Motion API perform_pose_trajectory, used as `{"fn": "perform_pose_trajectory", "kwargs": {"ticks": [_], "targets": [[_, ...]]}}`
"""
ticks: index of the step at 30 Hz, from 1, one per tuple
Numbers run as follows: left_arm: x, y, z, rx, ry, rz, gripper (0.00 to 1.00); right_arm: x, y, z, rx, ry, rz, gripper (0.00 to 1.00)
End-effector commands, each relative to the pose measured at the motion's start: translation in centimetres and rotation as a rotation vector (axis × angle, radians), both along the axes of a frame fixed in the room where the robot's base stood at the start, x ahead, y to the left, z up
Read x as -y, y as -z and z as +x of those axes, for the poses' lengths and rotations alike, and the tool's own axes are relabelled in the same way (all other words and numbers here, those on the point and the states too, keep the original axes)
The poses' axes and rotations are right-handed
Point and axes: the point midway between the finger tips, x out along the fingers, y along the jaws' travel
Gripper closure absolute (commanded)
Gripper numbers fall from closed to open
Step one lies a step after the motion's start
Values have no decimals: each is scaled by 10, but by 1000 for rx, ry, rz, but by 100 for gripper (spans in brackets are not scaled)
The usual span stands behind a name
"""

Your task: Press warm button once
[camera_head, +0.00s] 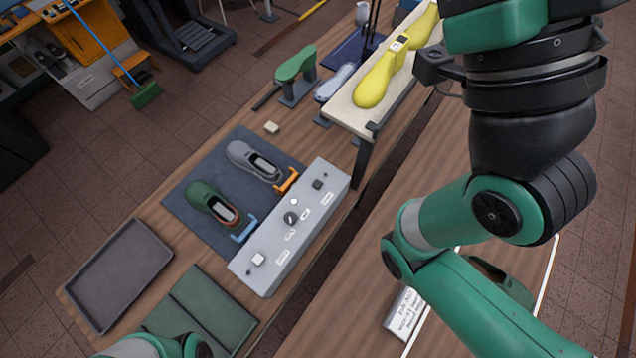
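A long grey control box (265,272) lies on the wooden table in the head view.
A dark mat (184,194) beside the box holds a green shoe last (203,196) and a grey one (240,153). An empty grey tray (117,270) lies at left. A raised pale stand (345,111) with yellow lasts (372,88) rises behind the box's right end.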

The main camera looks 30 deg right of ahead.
Motion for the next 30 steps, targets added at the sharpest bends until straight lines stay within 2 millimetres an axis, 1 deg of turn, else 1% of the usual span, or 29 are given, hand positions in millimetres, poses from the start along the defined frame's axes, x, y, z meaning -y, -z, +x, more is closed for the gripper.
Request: {"fn": "perform_pose_trajectory", "kwargs": {"ticks": [1, 7, 8, 30], "targets": [[0, 0, 0, 0, 0, 0, 20, 0, 0, 0, 0, 0, 0, 63], [0, 0, 0, 0, 0, 0, 20, 0, 0, 0, 0, 0, 0, 99], [0, 0, 0, 0, 0, 0, 20, 0, 0, 0, 0, 0, 0, 100], [0, 0, 0, 0, 0, 0, 20, 0, 0, 0, 0, 0, 0, 100]]}}
